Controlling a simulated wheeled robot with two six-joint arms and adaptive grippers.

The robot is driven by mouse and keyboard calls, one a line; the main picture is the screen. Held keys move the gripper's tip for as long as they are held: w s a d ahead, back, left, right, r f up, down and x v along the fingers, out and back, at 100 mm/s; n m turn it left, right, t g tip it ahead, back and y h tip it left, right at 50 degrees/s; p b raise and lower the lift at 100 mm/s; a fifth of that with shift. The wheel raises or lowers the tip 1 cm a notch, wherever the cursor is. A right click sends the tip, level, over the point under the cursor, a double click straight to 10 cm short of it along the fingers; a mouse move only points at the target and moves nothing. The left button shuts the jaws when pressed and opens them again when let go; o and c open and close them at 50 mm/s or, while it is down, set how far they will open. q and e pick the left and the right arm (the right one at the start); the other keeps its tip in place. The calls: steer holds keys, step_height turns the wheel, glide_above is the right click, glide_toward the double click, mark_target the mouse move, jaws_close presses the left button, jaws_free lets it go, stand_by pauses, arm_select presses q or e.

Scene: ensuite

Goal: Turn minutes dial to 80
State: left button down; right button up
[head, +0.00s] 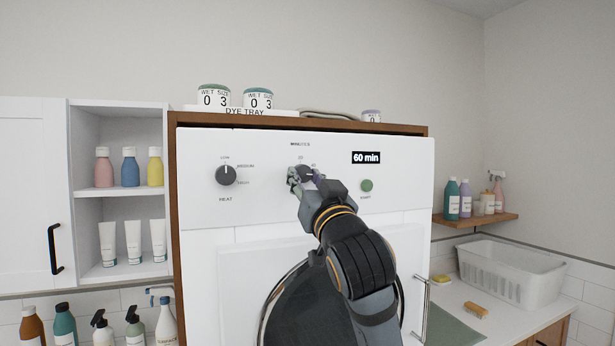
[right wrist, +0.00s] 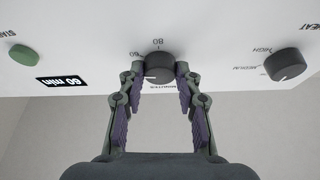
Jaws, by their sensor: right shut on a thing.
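The minutes dial (right wrist: 159,66) is a dark round knob on the white dryer panel, with the numbers 80 and 60 printed near it. The display (head: 366,157) reads 60 min. My right gripper (right wrist: 159,77) is shut on the dial, with one purple-padded finger on each side. In the head view my right gripper (head: 306,178) covers most of the dial and part of its scale. The dial's exact pointer direction is hard to tell. My left gripper is not in view.
The heat dial (head: 226,175) is left of the minutes dial, and the green start button (head: 367,186) is to its right. The round dryer door (head: 300,300) is below. Jars (head: 214,97) stand on top. Shelves with bottles (head: 129,167) flank the left side.

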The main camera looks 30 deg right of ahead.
steer(key=m+h, duration=0.1)
steer(key=m, duration=0.1)
steer(key=m+g+h, duration=0.1)
steer(key=m, duration=0.2)
steer(key=m+g+h, duration=0.1)
steer(key=m, duration=0.2)
steer(key=shift+w+a+p, duration=0.15)
steer(key=shift+a+p, duration=0.15)
steer(key=m+g+h, duration=0.1)
steer(key=m+g, duration=0.1)
steer(key=m, duration=0.2)
steer(key=shift+r+m+p, duration=0.1)
steer(key=shift+m+p, duration=0.25)
steer(key=shift+m, duration=0.05)
steer(key=m, duration=0.1)
steer(key=m+g+p, duration=0.1)
steer(key=m, duration=0.2)
steer(key=shift+a+r+g+h+p, duration=0.1)
steer(key=shift+r+g+h+p, duration=0.2)
steer(key=shift+g+p, duration=0.1)
steer(key=shift+m+g+p, duration=0.7)
steer(key=shift+m+p, duration=0.5)
steer(key=shift+m, duration=0.8)
steer(key=o, duration=1.2)
steer(key=shift+c, duration=0.2)
steer(key=shift+r, duration=0.1)
